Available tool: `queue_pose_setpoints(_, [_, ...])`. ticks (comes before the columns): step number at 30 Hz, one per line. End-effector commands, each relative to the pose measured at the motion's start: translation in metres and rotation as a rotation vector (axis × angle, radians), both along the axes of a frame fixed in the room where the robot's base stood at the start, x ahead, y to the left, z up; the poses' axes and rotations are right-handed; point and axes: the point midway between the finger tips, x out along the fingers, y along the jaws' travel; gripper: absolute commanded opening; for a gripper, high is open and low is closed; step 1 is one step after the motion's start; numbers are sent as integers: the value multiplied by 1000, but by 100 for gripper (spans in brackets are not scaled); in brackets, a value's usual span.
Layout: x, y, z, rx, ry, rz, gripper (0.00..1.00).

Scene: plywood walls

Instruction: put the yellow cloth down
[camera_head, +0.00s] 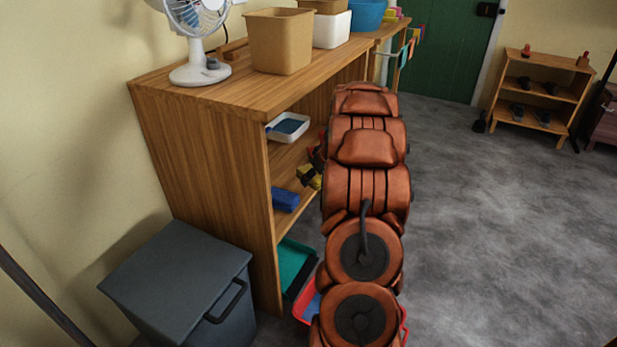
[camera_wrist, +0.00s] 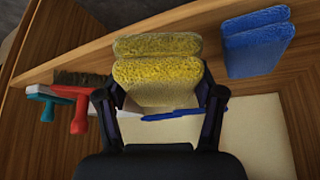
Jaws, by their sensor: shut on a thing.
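The yellow cloth (camera_wrist: 158,78) is a thick, folded, rough-textured pad. In the wrist view it sits between the two dark fingers of my gripper (camera_wrist: 161,98), which are shut on it from both sides. In the head view a small yellow patch, likely the same cloth (camera_head: 309,178), shows at the middle shelf, partly hidden by my arm. A wooden board (camera_wrist: 255,80) lies behind the cloth in the wrist view. I cannot tell whether the cloth touches it.
A folded blue cloth (camera_wrist: 257,42) is to the right of the yellow one. Brushes with red (camera_wrist: 79,115) and teal (camera_wrist: 47,104) handles lie to the left. A blue pen (camera_wrist: 172,114) is by a cream surface (camera_wrist: 250,135). A grey lidded bin (camera_head: 180,275) stands beside the shelf unit (camera_head: 205,145).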

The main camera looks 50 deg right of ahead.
Motion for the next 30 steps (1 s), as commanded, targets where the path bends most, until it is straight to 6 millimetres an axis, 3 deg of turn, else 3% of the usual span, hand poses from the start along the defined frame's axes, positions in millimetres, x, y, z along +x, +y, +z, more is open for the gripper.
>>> queue_pose_setpoints(12, [43,-28,-6,-5,-1,0,24])
queue_pose_setpoints(26, [61,-38,-6,-2,-2,0,24])
queue_pose_setpoints(30, [59,-37,-32,-1,0,0,24])
